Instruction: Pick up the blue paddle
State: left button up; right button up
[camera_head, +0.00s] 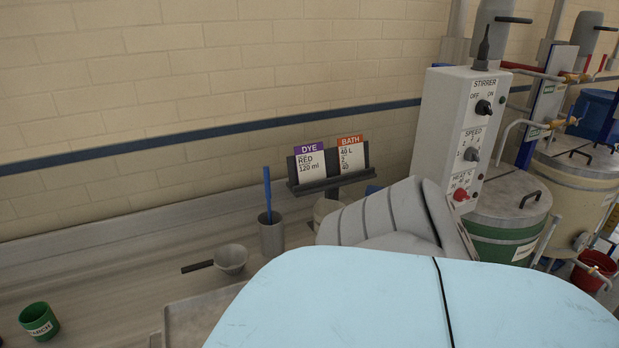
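The blue paddle (267,189) stands nearly upright in a grey cup (271,238) on the counter, near the wall. Its upper part shows above the rim; its lower end is hidden inside the cup. Neither of my grippers can be made out in the head view. A large pale blue form with a dark line and a grey ridged form fill the lower middle and right, hiding part of the counter; they look like parts of my own arm.
Left of the cup are a grey ladle-like bowl (231,259) with a dark handle and a green cup (39,321). A card stand (327,180) is behind, to the right. A stirrer control box (462,130) and lidded vats (507,212) stand at right. The counter's left is mostly clear.

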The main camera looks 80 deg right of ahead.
aim_at(266, 169)
jog(key=z, duration=2.25)
jog(key=j+u, duration=0.25)
jog(key=u, duration=0.25)
jog(key=j+u, duration=0.3)
jog(key=u, duration=0.2)
jog(key=k+j, duration=0.05)
